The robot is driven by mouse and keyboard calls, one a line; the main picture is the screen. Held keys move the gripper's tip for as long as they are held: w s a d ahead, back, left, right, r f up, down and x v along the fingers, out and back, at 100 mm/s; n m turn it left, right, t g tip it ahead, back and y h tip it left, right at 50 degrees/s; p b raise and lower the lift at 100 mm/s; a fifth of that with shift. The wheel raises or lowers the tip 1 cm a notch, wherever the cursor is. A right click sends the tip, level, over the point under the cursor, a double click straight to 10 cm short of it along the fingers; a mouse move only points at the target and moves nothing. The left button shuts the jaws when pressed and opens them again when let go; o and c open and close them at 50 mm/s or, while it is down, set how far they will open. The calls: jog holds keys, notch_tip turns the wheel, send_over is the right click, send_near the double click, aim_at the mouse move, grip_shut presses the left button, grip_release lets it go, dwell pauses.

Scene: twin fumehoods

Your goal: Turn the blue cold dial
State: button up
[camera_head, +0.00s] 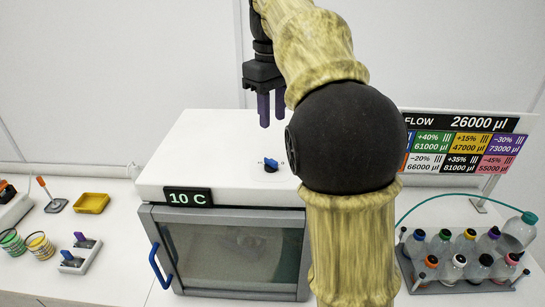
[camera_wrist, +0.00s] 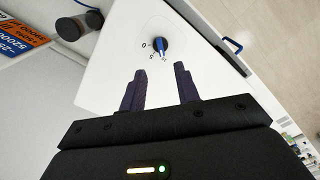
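The blue cold dial (camera_head: 271,165) sits on the white top of the box-shaped cooler (camera_head: 205,145), whose display (camera_head: 188,197) reads 10 C. In the wrist view the dial (camera_wrist: 161,46) shows as a blue knob with printed marks around it, ahead of the fingertips. My gripper (camera_head: 271,124) hangs above the cooler top with its two purple-dark fingers pointing down, above the dial and apart from it. In the wrist view my gripper (camera_wrist: 160,75) has a clear gap between its fingers and nothing in it.
A bottle rack (camera_head: 460,280) with several bottles stands right, before a flow sign (camera_head: 465,145). Left are a yellow tray (camera_head: 91,203), a switch box with blue and purple levers (camera_head: 80,255) and striped cups (camera_head: 39,246). The cooler door has a blue handle (camera_head: 158,266).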

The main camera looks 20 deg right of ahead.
aim_at(273, 160)
notch_tip(273, 160, down, 11)
jog(key=shift+r, duration=0.1)
dwell(0.4)
jog(key=shift+s, duration=0.1)
grip_shut()
